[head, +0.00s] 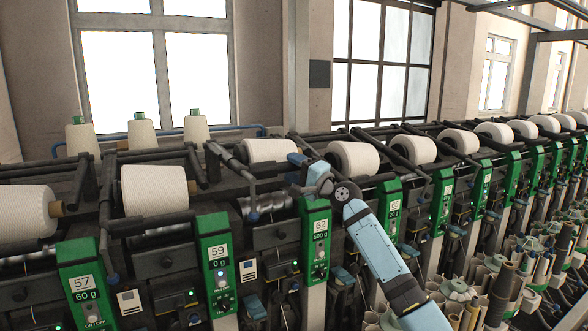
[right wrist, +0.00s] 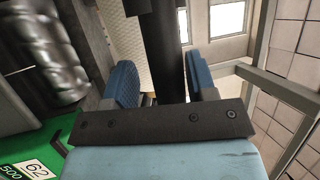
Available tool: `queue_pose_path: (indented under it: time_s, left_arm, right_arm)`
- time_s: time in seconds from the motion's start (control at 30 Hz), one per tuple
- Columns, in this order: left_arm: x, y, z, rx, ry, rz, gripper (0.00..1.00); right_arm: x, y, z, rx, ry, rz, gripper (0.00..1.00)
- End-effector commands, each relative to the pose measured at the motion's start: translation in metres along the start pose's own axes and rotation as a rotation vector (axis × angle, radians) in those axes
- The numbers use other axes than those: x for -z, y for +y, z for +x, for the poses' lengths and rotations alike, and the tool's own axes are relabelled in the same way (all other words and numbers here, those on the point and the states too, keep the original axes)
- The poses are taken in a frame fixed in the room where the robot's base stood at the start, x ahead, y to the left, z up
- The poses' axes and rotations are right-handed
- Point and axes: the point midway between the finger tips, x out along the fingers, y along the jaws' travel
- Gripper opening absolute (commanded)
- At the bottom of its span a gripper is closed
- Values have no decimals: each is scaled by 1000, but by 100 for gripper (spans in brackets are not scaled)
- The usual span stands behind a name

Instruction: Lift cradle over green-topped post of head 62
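The green-topped post of head 62 (head: 316,228) stands upright in mid-picture, marked 62 and 500 g; its label also shows in the right wrist view (right wrist: 36,169). The white yarn cone (head: 267,149) of this head lies up and to the left of the post. My right gripper (head: 301,166) is above the post, beside the cone's right end. In the right wrist view a dark cradle bar (right wrist: 166,45) passes between its two blue fingers, with a gap at the left finger. The fingers are apart; contact on the right side is unclear. My left gripper is out of view.
Head 59 (head: 217,262) and head 57 (head: 84,290) stand to the left with their own cones. A row of further heads runs off right. A shiny drum (right wrist: 45,60) is close by in the right wrist view. Tubes crowd the lower right.

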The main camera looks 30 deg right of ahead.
Motion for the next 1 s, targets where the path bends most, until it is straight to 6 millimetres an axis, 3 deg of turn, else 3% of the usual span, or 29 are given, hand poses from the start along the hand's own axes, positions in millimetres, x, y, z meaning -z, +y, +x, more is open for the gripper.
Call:
queue_pose_path:
  time_s: [0.27, 0.7, 1.0]
  left_arm:
    - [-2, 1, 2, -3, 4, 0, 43]
    - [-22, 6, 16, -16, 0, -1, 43]
    - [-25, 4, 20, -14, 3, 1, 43]
  right_arm:
    - [0, 1, -13, 1, 1, -1, 52]
    - [0, 3, -108, -2, 0, -2, 52]
    - [0, 1, -138, 0, 1, 0, 52]
